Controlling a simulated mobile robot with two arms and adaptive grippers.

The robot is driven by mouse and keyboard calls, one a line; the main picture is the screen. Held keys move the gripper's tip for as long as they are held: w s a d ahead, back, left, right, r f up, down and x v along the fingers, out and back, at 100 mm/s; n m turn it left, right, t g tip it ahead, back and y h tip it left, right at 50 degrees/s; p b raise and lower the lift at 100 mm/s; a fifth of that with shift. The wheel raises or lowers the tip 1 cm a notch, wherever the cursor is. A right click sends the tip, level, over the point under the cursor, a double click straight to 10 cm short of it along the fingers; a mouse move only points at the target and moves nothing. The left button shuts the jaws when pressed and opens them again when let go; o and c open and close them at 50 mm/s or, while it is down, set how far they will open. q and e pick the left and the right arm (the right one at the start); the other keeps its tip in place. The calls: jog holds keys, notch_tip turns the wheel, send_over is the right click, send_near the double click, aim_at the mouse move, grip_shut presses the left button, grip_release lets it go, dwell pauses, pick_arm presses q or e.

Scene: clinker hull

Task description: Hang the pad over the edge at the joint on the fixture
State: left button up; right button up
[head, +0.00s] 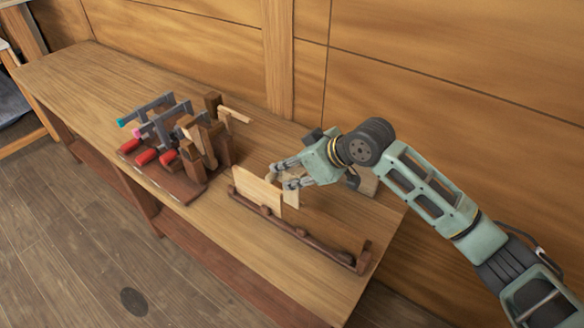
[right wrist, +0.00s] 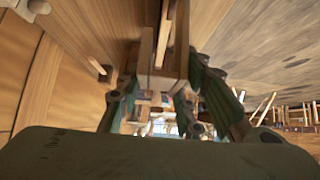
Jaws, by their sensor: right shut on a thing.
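The fixture (head: 313,241) is a long dark brown rail with small blocks, lying along the bench's front edge. A pale upright board (head: 255,187) stands at its left part. My right gripper (head: 285,182) is at the board's right end, shut on the pad (head: 291,198), a small pale wooden piece partly hidden by the fingers. In the right wrist view the pad (right wrist: 160,82) sits between the fingers, with two prongs pointing away. A thin wooden edge shows between the prongs; I cannot tell whether they touch it. My left gripper is not in view.
A dark wooden rack (head: 190,187) with several grey clamps (head: 160,118) and red handles stands left of the fixture. The bench (head: 90,75) is clear at its far left. A wooden wall (head: 430,60) rises close behind.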

aim_at(292, 198)
notch_tip(292, 198, down, 6)
jog(key=b, duration=0.5)
jog(key=shift+f+b, duration=0.1)
jog(key=shift+b, duration=0.3)
jog(key=shift+f, duration=0.25)
jog(key=shift+f+b, duration=0.5)
jog(key=shift+f, duration=1.25)
jog(key=shift+f, duration=0.25)
jog(key=o, duration=1.2)
jog(key=v, duration=1.2)
jog(key=shift+f, duration=0.1)
